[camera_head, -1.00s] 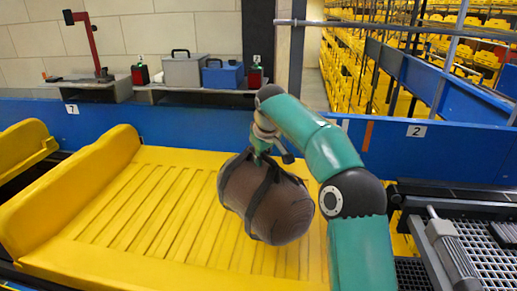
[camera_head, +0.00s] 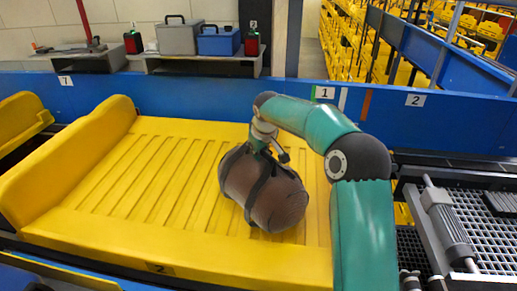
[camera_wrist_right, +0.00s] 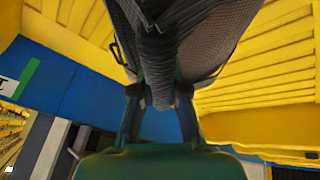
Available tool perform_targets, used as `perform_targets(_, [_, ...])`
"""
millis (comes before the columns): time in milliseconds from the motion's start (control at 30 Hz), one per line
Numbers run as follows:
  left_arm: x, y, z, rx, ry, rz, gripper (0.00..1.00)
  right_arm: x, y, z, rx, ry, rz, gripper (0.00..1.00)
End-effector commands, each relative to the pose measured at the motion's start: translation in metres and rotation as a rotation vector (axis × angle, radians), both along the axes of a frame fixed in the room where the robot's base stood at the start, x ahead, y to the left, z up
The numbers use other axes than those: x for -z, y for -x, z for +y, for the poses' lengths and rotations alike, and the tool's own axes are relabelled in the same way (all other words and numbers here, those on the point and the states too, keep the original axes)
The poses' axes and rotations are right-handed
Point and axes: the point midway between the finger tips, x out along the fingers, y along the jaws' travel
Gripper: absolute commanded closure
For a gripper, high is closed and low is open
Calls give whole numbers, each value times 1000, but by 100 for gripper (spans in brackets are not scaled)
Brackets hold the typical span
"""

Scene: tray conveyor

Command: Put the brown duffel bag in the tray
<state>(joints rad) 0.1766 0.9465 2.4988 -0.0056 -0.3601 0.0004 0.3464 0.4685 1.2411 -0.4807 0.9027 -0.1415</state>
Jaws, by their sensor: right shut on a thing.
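The brown duffel bag (camera_head: 272,200) with dark straps hangs from my right gripper (camera_head: 262,148) in the head view. It is over the right part of the yellow tray (camera_head: 120,195). I cannot tell whether its underside touches the tray floor. In the right wrist view, the gripper (camera_wrist_right: 160,100) is shut on the dark handle of the bag (camera_wrist_right: 200,45), and the yellow tray (camera_wrist_right: 265,65) shows behind it. My left gripper is not in view.
A blue rail (camera_head: 190,103) runs behind the tray. A grey case (camera_head: 180,38) and a blue case (camera_head: 219,42) stand on a shelf beyond it. A metal grating with a roller (camera_head: 450,230) lies to the right. The tray's left and middle are clear.

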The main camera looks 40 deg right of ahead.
Motion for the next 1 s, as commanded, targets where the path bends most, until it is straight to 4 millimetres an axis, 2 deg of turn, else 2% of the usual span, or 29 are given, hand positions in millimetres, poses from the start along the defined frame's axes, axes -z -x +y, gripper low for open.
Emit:
perform_targets(100, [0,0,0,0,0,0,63,-3,-1,0,0,3,-6,100])
perform_targets(133, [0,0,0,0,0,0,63,1,0,1,-1,-2,4,85])
perform_targets(267, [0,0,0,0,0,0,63,1,0,1,-2,-2,4,63])
perform_targets(300, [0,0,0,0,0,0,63,1,0,1,-2,-1,3,62])
perform_targets(667, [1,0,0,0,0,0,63,-3,1,2,-2,0,1,62])
perform_targets(833, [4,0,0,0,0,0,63,-21,7,7,-2,0,-1,62])
perform_targets(1000, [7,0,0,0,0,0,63,-52,19,14,-4,0,-2,62])
